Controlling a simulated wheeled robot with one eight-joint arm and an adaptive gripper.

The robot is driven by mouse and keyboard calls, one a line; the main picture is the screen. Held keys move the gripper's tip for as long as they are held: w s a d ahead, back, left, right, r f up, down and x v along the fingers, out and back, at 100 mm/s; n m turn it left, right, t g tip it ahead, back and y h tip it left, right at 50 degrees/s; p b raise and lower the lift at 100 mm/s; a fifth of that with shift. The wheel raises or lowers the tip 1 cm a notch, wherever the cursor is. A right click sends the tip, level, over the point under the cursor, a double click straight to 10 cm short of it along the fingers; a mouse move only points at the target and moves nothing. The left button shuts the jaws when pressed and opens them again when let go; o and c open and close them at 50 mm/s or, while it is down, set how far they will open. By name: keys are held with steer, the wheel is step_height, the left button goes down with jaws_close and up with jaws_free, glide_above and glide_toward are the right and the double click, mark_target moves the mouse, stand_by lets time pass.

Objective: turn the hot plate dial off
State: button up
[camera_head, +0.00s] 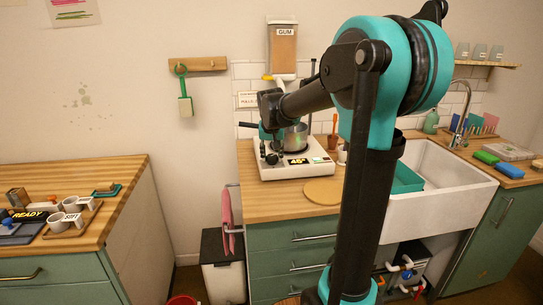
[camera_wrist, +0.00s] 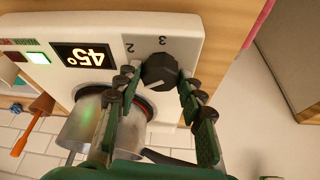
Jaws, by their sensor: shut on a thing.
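The white hot plate (camera_head: 318,168) stands on the wooden counter, its display (camera_head: 297,161) reading 45°. The wrist view shows it upside down, with the same lit display (camera_wrist: 85,56). The black dial (camera_wrist: 161,70) is on its front panel, with the numbers 2 and 3 printed beside it and a pale mark on its edge. My gripper (camera_wrist: 158,84) is shut on the dial, one finger on each side. In the head view my gripper (camera_head: 269,150) is at the hot plate's front left and hides the dial. A metal pot (camera_head: 293,137) sits on the plate.
A green light (camera_wrist: 38,58) glows beside the display, next to a red button (camera_wrist: 15,57). A round wooden board (camera_head: 323,191) lies in front of the hot plate. A white sink (camera_head: 440,187) is at right. A gum dispenser (camera_head: 283,48) hangs above.

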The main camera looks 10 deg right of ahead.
steer(key=n+y, duration=0.1)
steer(key=n, duration=0.1)
steer(key=n+y, duration=0.1)
steer(key=n, duration=0.2)
steer(key=shift+d+n, duration=0.2)
steer(key=shift+n, duration=0.1)
steer(key=n+y, duration=0.1)
steer(key=n, duration=0.1)
steer(key=n+g+y, duration=0.1)
steer(key=n, duration=0.2)
steer(key=shift+d, duration=0.1)
steer(key=shift+n+g, duration=0.3)
steer(key=shift+n, duration=0.1)
steer(key=o, duration=1.1)
steer(key=shift+r, duration=0.1)
steer(key=v, duration=1.1)
steer(key=shift+s+d+r, duration=0.15)
steer(key=shift+r, duration=0.2)
